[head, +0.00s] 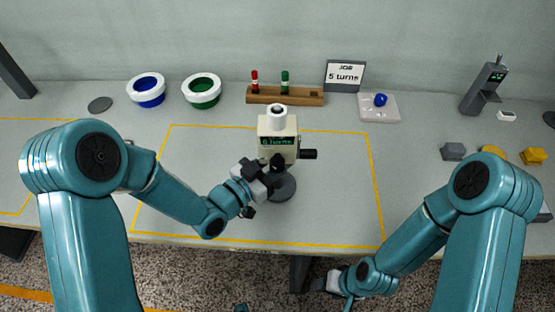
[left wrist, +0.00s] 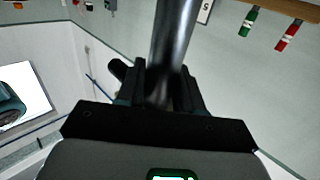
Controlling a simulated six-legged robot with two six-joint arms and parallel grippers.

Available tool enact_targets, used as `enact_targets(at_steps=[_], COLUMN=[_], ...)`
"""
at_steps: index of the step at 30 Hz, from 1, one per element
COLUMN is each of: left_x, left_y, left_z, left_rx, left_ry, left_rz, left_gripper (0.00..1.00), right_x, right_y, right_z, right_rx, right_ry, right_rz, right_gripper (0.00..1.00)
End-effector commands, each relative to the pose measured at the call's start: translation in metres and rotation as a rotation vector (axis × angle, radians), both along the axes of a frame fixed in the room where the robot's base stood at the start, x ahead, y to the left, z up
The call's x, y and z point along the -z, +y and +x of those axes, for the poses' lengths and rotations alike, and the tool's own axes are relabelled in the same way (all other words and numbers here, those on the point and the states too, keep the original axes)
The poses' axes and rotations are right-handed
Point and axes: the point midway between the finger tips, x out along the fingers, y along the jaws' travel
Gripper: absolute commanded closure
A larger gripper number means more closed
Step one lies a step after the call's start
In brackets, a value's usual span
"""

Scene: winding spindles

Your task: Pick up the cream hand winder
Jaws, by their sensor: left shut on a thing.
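The cream hand winder (head: 277,126) stands upright near the middle of the table, its display reading "0 Turns". It has a white top, a black crank knob (head: 308,154) on its right and a dark round base (head: 283,188). My left gripper (head: 274,166) is in front of the winder, below the display, and hides part of its lower body. In the left wrist view a dark cylindrical post (left wrist: 172,45), seemingly the winder's, is between the shut fingers. Whether the base touches the table cannot be told. My right gripper (head: 336,282) is low by the front edge; its jaws are unclear.
Behind the winder is a wooden rack (head: 310,97) with red and green spindles, and a job sign (head: 344,74). A pale tray (head: 390,112) stands back right. The table inside the yellow outline is otherwise clear.

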Motion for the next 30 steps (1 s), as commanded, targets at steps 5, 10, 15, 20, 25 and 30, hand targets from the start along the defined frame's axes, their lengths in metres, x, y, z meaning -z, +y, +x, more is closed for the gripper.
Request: enact_targets(at_steps=[5,10,15,20,25,30], left_x=[-0.037,-0.087,-0.131,-0.163,-0.184,-0.192], left_y=[0.000,0.000,0.000,0.000,0.000,0.000], left_z=[0.000,0.000,0.000,0.000,0.000,0.000], left_rx=[-0.001,-0.001,0.000,0.000,0.000,0.000], left_ry=[-0.013,-0.017,-0.014,-0.012,-0.007,-0.007], left_rz=[-0.002,-0.004,-0.003,-0.004,-0.002,-0.002], left_gripper=[1.00,1.00,1.00,1.00,1.00,1.00], right_x=[0.000,-0.001,-0.002,-0.003,-0.004,-0.005], right_y=[0.000,0.000,0.000,0.000,0.000,0.000], right_z=[0.000,0.000,0.000,0.000,0.000,0.000], right_rx=[0.000,0.000,0.000,0.000,0.000,0.000], right_ry=[0.000,0.000,0.000,0.000,0.000,0.000], right_rz=[0.000,0.000,0.000,0.000,0.000,0.000], right_gripper=[0.41,0.41,0.41,0.41,0.41,0.41])
